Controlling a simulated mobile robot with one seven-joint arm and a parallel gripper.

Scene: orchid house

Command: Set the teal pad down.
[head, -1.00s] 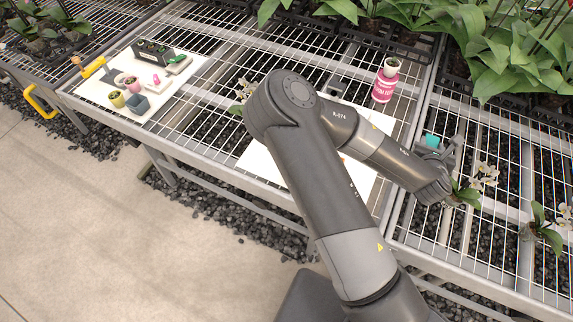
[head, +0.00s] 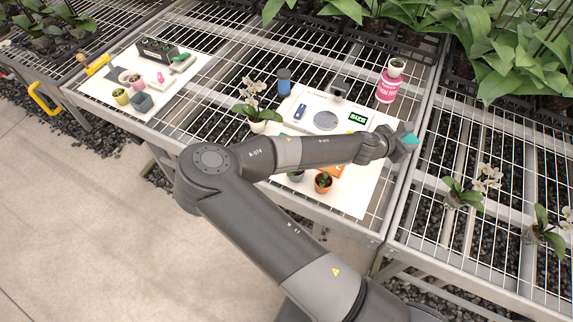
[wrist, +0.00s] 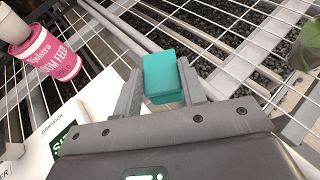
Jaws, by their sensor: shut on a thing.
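The teal pad (wrist: 163,76) is a small block between the two fingers of my gripper (wrist: 160,88) in the wrist view. My gripper is shut on it. In the head view the teal pad (head: 411,139) shows at the end of my gripper (head: 404,142), near the right edge of a white board (head: 372,185). The pad is held over the bench; its height above the mesh is hard to tell.
A pink feed tub (head: 386,88) with a small pot on top stands behind my gripper. Potted orchids (head: 463,194) stand to the right. Open mesh lies between.

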